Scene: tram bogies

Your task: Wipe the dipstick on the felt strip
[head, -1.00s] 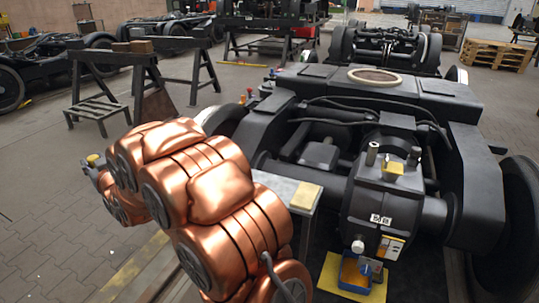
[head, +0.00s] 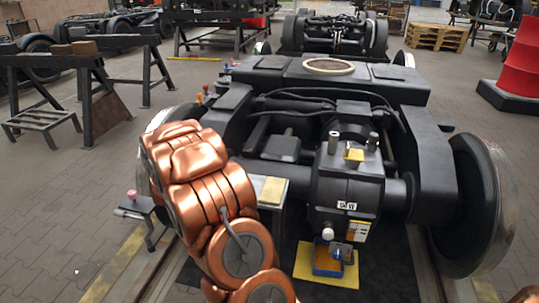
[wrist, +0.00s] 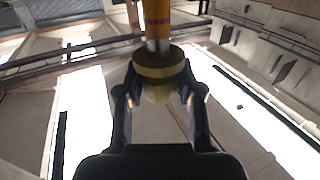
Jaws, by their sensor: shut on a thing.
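My gripper (wrist: 158,95) shows in the wrist view, its two fingers shut on the yellow round knob (wrist: 158,62) of the dipstick. A metal neck and a yellow-orange length with a red band (wrist: 157,15) extend from the knob towards the top of the picture. In the head view the gripper and dipstick are hidden behind my copper arm. A pale yellow pad, which looks like the felt strip (head: 272,190), lies on a narrow grey stand (head: 284,209) just right of my arm. No contact between dipstick and pad is visible.
Wheels (head: 480,200) and trestles (head: 90,90) flank the area.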

